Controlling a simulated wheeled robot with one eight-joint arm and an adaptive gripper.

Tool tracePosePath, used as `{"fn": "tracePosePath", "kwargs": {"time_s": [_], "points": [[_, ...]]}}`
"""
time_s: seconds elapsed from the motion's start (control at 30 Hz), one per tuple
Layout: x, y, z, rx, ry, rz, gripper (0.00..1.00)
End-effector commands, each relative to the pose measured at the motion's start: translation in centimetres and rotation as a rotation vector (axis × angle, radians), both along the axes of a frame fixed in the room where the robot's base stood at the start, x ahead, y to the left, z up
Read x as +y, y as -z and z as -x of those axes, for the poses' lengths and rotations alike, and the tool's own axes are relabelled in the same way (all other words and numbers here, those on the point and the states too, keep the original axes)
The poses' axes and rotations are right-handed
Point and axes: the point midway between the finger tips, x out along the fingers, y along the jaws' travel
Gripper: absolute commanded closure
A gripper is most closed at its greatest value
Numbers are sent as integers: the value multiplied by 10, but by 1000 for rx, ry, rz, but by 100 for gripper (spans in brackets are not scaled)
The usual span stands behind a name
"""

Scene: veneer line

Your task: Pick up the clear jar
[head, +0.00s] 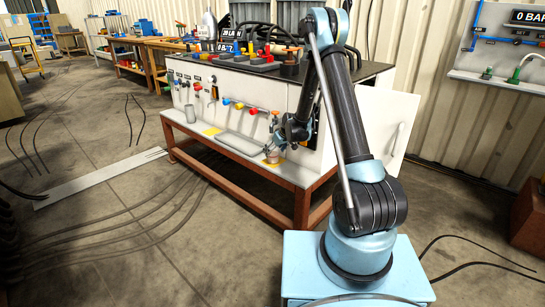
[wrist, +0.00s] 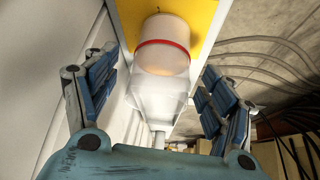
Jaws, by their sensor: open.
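In the wrist view a see-through jar (wrist: 160,95) with a pale, cream-coloured end and a red band lies between my fingers. Its clear part narrows toward my palm, and its far end is against a yellow patch (wrist: 203,12). My gripper (wrist: 158,82) is open, with one blue-padded finger on each side and gaps to the jar. In the head view my gripper (head: 287,136) is low at the front of the white bench, just above a small tan vessel (head: 272,156) on the shelf. My gripper partly hides that spot, and details there are too small to tell.
The white bench (head: 240,95) has valves on its front and tools on its dark top. On its narrow front shelf (head: 292,172) are a grey cup (head: 190,114), a yellow pad (head: 212,131) and a grey tray (head: 236,143).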

Motion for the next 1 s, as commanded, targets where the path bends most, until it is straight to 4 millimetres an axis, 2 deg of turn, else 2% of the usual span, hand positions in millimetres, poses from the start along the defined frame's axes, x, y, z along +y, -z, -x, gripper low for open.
{"fn": "tracePosePath", "kwargs": {"time_s": [0.23,0.57,0.8,0.87,0.9,1.0], "points": [[7,21,-10,0,0,0,24],[9,25,-12,0,1,0,24],[9,24,-12,0,1,0,76],[9,24,-12,0,1,0,78],[9,24,-12,0,1,0,82],[9,24,-12,0,1,0,82]]}}
